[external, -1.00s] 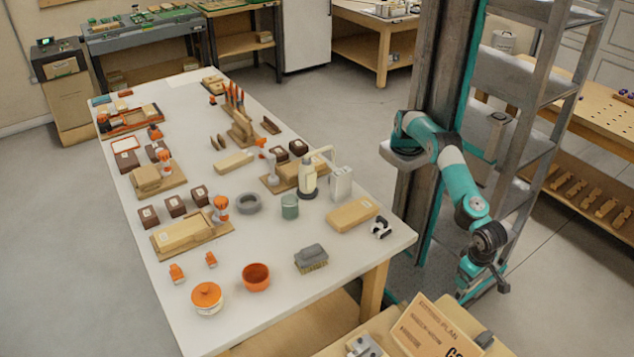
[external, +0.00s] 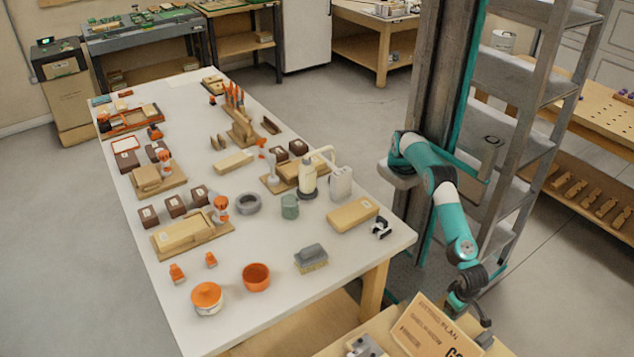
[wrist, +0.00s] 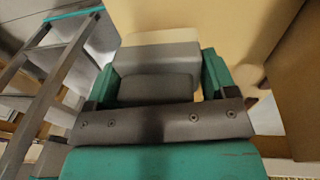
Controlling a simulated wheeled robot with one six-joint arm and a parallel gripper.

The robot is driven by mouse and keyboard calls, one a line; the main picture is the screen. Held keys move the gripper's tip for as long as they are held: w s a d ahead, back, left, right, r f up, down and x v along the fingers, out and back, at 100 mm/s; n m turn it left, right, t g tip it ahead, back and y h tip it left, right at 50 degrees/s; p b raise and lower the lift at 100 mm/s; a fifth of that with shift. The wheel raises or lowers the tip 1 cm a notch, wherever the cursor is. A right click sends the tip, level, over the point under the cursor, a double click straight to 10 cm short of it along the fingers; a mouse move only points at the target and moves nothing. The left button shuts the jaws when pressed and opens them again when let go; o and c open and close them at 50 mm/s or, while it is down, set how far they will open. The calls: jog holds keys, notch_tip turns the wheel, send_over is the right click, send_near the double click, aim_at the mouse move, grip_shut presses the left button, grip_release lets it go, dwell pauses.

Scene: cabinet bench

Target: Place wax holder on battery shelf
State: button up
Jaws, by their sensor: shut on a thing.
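My gripper (wrist: 158,85) is shut on a grey block, which I take to be the wax holder (wrist: 155,90). The block sits between the two teal fingers in the wrist view, with a paler grey part beyond it. In the external view my gripper (external: 476,308) is low at the right, just above the tan bench at the bottom edge. A small dark grey piece (external: 485,340) shows right below it there; I cannot tell if it is the held block. No shelf is clearly marked as the battery shelf.
A tall metal rack (external: 540,100) stands behind my arm. A tan board with printing (external: 432,330) stands on the near bench, close to my gripper. The long white table (external: 340,240) at left carries many items. Open floor lies between the table and the back benches.

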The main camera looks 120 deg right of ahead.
notch_tip(320, 180, down, 4)
jog(key=shift+f+b, duration=0.15)
jog(key=shift+b, duration=0.2)
jog(key=o, duration=0.9)
jog(key=shift+o, duration=0.2)
jog(key=r+p, duration=0.2)
jog(key=r, duration=0.1)
jog(key=w+r+p, duration=0.1)
jog(key=r+p, duration=0.1)
jog(key=r, duration=0.2)
jog(key=a+r+p, duration=0.1)
jog(key=r+p, duration=0.1)
jog(key=r, duration=0.2)
jog(key=shift+w, duration=0.15)
jog(key=r+p, duration=0.1)
jog(key=p, duration=0.2)
jog(key=shift+w, duration=0.15)
